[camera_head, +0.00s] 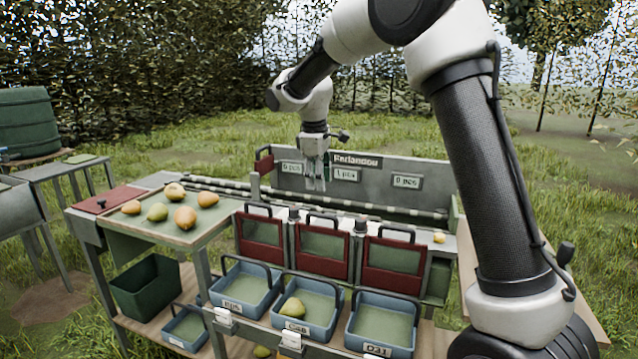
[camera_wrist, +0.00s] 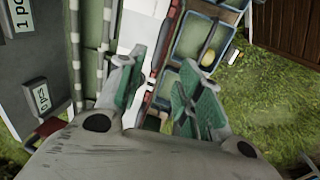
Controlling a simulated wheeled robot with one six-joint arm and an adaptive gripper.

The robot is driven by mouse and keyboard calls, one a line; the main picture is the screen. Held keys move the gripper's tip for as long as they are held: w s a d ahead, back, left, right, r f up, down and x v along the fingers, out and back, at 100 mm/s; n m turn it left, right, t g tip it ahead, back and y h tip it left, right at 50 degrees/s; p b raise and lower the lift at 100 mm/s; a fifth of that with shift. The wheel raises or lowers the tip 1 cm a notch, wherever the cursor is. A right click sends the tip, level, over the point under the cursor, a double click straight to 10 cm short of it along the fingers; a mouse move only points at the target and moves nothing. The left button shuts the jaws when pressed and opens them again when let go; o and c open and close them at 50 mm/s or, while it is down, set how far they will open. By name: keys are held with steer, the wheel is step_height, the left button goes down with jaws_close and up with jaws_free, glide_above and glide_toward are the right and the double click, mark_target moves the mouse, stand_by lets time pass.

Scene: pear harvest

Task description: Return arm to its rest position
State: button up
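My gripper (camera_head: 315,178) hangs from my arm above the back of the sorting bench, in front of the grey sign board (camera_head: 385,166). In the wrist view its two green-padded fingers (camera_wrist: 160,100) stand apart with nothing between them. My arm arches from the right of the head view over the bench, with the gripper pointing down. No pear is in the gripper.
Several pears (camera_head: 185,217) lie on the left tabletop. Three blue crates (camera_head: 246,288) stand at the front, the middle one holding a pear (camera_head: 293,308). Red-framed flaps (camera_head: 322,250) stand behind them. A small yellow fruit (camera_head: 439,237) sits at right. A green bin (camera_head: 148,290) is below left.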

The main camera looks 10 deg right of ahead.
steer(key=s+d+r+m+t, duration=0.1)
steer(key=s+d+m, duration=0.2)
steer(key=s, duration=0.9)
steer(key=s+d+r+m, duration=0.2)
steer(key=s+d+m, duration=0.2)
steer(key=s+d, duration=0.4)
steer(key=s+d+r+m+t+y, duration=0.1)
steer(key=s+d+m, duration=0.3)
steer(key=s, duration=1.3)
steer(key=shift+s+d+r+t, duration=0.3)
steer(key=shift+s+d, duration=0.1)
steer(key=shift+d, duration=0.45)
